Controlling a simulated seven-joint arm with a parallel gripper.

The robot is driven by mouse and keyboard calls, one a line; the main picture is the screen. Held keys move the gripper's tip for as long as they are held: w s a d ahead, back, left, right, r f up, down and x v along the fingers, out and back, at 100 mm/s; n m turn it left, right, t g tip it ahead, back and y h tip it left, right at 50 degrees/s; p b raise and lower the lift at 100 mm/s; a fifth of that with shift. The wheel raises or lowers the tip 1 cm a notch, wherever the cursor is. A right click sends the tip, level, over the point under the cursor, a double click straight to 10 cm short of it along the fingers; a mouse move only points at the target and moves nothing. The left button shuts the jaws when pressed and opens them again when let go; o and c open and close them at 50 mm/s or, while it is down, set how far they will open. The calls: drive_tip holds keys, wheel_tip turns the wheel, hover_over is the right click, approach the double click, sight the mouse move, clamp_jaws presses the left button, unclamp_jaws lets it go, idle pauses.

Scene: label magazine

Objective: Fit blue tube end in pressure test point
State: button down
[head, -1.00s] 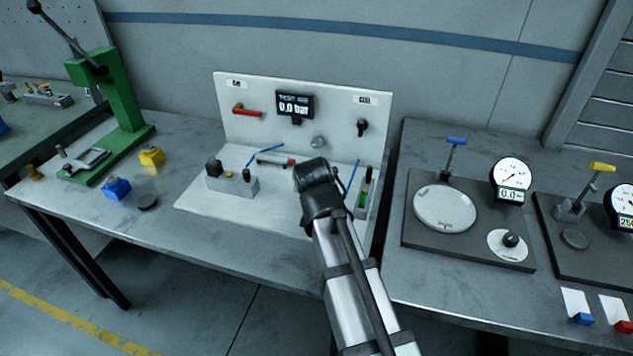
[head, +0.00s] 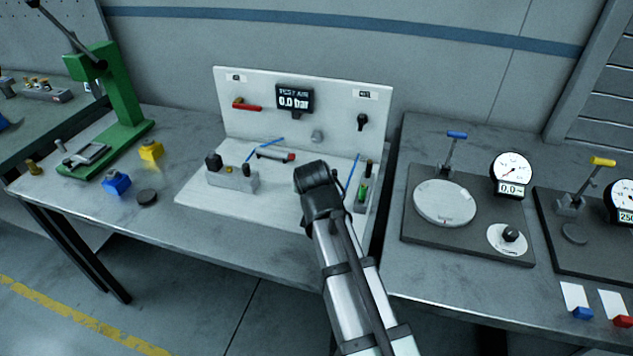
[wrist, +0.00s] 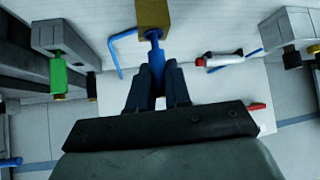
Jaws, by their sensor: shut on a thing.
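My gripper (wrist: 157,88) is shut on a blue tube end (wrist: 157,62), which stands between the two dark blue fingers. The tube end has a small collar that meets the edge of a brass block (wrist: 154,14) at the top of the wrist view. I cannot tell whether it is seated in the block or only lined up with it. A thin bent blue tube (wrist: 116,58) lies to the left of the block; its link to the held end is unclear. In the head view my wrist hides the gripper, the held end and the brass block. The display (head: 294,99) reads 0.0 bar.
A green-marked holder (head: 362,194) stands right of my wrist, and a grey block with a black knob (head: 232,178) stands left. A red-ended white cylinder (head: 276,156) lies behind. The white back panel (head: 340,110) closes off the rear.

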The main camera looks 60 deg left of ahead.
drive_tip(key=shift+f, duration=0.55)
drive_tip(key=c, duration=1)
unclamp_jaws()
drive_tip(key=v, duration=1.3)
drive_tip(key=shift+s+d+r, duration=0.1)
drive_tip(key=shift+d+r, duration=0.1)
drive_tip(key=shift+r, duration=0.15)
